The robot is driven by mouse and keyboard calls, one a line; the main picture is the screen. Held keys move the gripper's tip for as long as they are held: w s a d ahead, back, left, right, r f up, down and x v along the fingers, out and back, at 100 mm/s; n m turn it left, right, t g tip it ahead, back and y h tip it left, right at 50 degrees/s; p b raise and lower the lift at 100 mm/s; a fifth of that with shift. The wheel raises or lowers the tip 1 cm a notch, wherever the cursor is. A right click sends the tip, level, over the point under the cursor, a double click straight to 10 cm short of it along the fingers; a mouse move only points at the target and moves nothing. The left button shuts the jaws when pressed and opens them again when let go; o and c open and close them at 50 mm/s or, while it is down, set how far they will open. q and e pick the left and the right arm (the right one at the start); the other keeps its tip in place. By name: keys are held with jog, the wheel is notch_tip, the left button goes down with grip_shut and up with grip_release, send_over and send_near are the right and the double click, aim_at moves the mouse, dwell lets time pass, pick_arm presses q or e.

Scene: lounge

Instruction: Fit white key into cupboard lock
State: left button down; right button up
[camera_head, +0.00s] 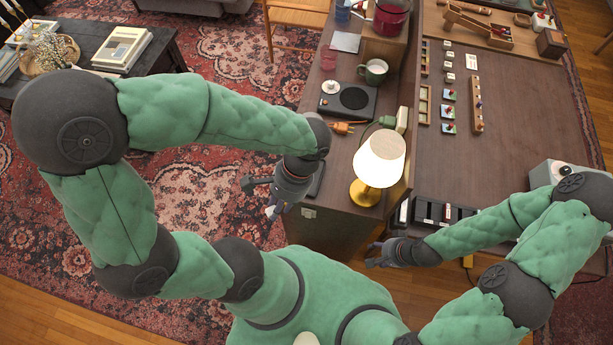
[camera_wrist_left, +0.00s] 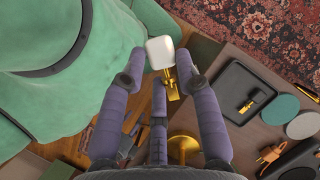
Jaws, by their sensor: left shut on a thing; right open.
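The white key shows in the left wrist view, with a white square head (camera_wrist_left: 160,50) and a brass shaft. My left gripper (camera_wrist_left: 162,68) is shut on it. In the head view the key (camera_head: 270,212) is a small white spot at the left gripper (camera_head: 275,207), off the left side of the wooden cupboard (camera_head: 325,232). A small pale plate (camera_head: 308,213) on the cupboard's near face may be the lock; its keyhole is too small to make out. The key is apart from this plate. My right gripper (camera_head: 374,256) is open and empty at the cupboard's right side.
A lamp (camera_head: 379,163) with a brass base stands on the cupboard top near the front edge. Behind it are a plug (camera_head: 342,128), a black device (camera_head: 348,101) and a green mug (camera_head: 373,71). A dark tray (camera_wrist_left: 235,75) shows in the left wrist view. Patterned rug lies left.

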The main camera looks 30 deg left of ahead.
pick_arm(q)
jog(key=w+f+b, duration=0.1)
jog(key=w+f, duration=0.2)
jog(key=w, duration=0.1)
jog(key=w+f+b, duration=0.1)
jog(key=w+f, duration=0.2)
jog(key=w, duration=0.1)
jog(key=w+f+b, duration=0.2)
jog(key=w+f, duration=0.1)
jog(key=w, duration=0.1)
jog(key=shift+w+a, duration=0.4)
jog(key=shift+w+f, duration=0.2)
jog(key=shift+f, duration=0.05)
jog(key=shift+w+f+b, duration=0.2)
jog(key=shift+f+b, duration=0.5)
jog(key=shift+f, duration=1.05)
jog(key=shift+f, duration=0.15)
jog(key=c, duration=0.9)
grip_release()
